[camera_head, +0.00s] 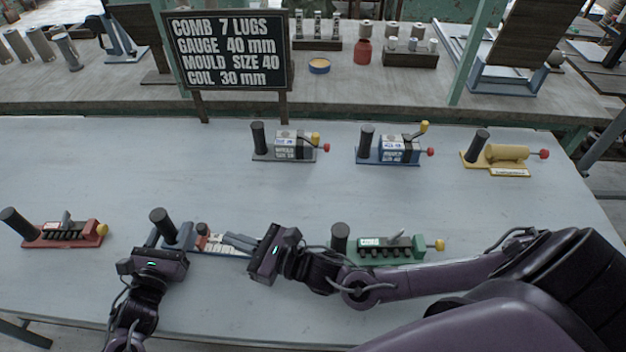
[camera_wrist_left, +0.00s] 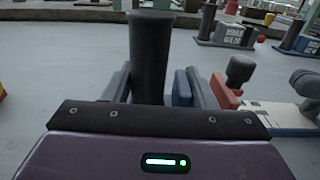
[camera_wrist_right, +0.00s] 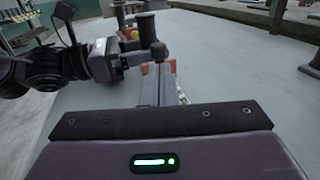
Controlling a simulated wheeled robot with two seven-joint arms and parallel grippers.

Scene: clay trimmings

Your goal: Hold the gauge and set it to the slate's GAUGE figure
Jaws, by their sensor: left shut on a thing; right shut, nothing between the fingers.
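The gauge has a blue base (camera_head: 172,233), a dark upright post (camera_wrist_left: 150,50), a red slider (camera_wrist_left: 222,92) with a dark knob (camera_wrist_left: 240,70), and a white scale strip (camera_wrist_left: 268,112). It lies on the near part of the table. My left gripper (camera_head: 168,245) is shut on the post. My right gripper (camera_head: 232,241) is shut and empty, its fingers over the scale just right of the slider; I cannot tell if they touch it. The slate (camera_head: 228,50) reads GAUGE 40 mm. The scale's figures are too small to read, and my right gripper partly covers it.
A red tool (camera_head: 62,234) stands left and a green tool (camera_head: 385,250) right, behind my right arm. Grey (camera_head: 285,150), blue (camera_head: 388,153) and yellow (camera_head: 500,155) devices stand further back. The pale table (camera_head: 170,165) is clear between the two rows.

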